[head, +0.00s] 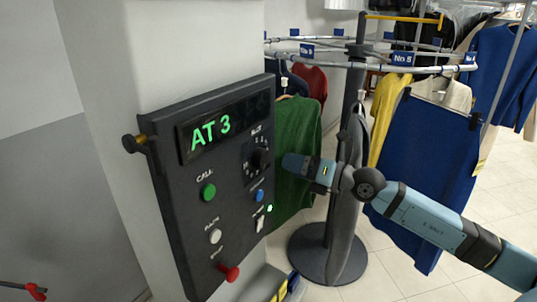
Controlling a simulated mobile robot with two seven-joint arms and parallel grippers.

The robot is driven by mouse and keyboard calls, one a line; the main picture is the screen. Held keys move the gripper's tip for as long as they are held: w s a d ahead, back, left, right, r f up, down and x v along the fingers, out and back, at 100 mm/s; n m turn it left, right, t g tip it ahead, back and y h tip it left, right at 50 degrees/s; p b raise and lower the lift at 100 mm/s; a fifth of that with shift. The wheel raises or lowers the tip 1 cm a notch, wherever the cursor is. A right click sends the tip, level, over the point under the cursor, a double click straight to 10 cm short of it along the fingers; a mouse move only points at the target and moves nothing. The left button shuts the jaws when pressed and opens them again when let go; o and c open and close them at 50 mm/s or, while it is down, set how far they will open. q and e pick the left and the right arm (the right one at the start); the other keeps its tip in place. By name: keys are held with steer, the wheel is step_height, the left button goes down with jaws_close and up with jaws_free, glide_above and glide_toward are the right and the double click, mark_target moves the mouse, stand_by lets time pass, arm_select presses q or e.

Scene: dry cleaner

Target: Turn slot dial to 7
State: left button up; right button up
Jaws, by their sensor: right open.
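The slot dial (258,160) is a small black knob with small markings around it, at the right side of a dark control panel (185,245). The pointer's exact setting is too small to read. The panel's display (211,132) reads "AT 3" in green. My right gripper (285,161) comes in from the right, with its tip just right of the dial. A small gap seems to show between them, but contact is hard to judge. Its fingers are seen poorly. My left gripper is not in view.
Below the display are a green call button (208,192), a blue button (258,195), a white button (215,236), a switch (260,222) and a red knob (229,273). Garments hang from a curved rail (430,70) behind my right arm, near a dark stand (322,262).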

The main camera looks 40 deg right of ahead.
mark_target(266, 159)
steer(key=p+x, duration=0.1)
steer(key=x, duration=0.5)
steer(key=shift+r+p, duration=0.15)
steer(key=shift+p, duration=0.2)
steer(key=shift+w+a, duration=0.3)
steer(key=shift+w, duration=0.3)
steer(key=c, duration=0.9)
